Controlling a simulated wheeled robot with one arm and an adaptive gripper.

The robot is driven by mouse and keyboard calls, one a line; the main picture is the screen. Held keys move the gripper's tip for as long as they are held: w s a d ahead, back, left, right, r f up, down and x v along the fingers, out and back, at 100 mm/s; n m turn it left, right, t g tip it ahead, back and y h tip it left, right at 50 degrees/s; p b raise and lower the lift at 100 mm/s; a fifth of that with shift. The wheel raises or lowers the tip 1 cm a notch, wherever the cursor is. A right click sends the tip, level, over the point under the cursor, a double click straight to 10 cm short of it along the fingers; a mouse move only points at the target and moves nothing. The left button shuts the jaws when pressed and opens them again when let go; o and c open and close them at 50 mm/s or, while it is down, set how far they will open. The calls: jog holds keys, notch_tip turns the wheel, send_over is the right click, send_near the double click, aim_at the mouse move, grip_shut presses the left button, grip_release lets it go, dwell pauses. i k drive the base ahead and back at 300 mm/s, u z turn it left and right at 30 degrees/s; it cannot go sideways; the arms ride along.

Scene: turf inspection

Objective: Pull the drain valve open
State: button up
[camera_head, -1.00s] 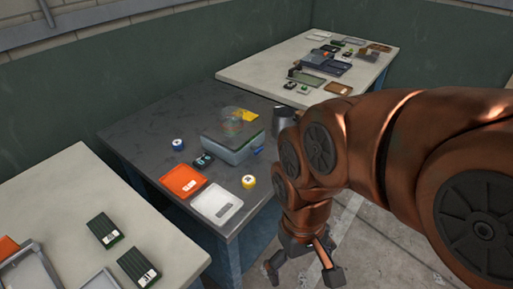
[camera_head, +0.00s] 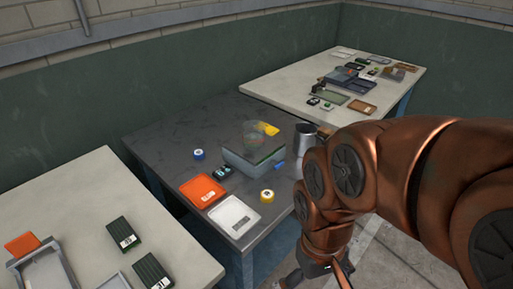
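A grey box-like tank (camera_head: 252,163) with a dark green top stands on the dark table, with a clear dome-like vessel (camera_head: 257,137) over it. A small blue part (camera_head: 279,165) sticks out at its right side near the table edge. It may be the drain valve, but it is too small to be sure. My gripper (camera_head: 316,281) is low at the bottom edge of the view, in front of the table and well apart from the tank. Its fingers look spread and empty, partly cut off by the frame.
The dark table (camera_head: 165,140) also bears an orange tray (camera_head: 203,190), a white tray (camera_head: 234,216), a yellow roll (camera_head: 267,196), a blue roll (camera_head: 199,154) and a metal jug (camera_head: 303,136) beside my arm. Pale tables stand left and behind. Open floor lies right.

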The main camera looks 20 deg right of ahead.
aim_at(277, 165)
jog(key=z, duration=1)
jog(key=k, duration=0.95)
jog(key=u, duration=0.95)
jog(key=i, duration=1)
jog(key=u, duration=0.05)
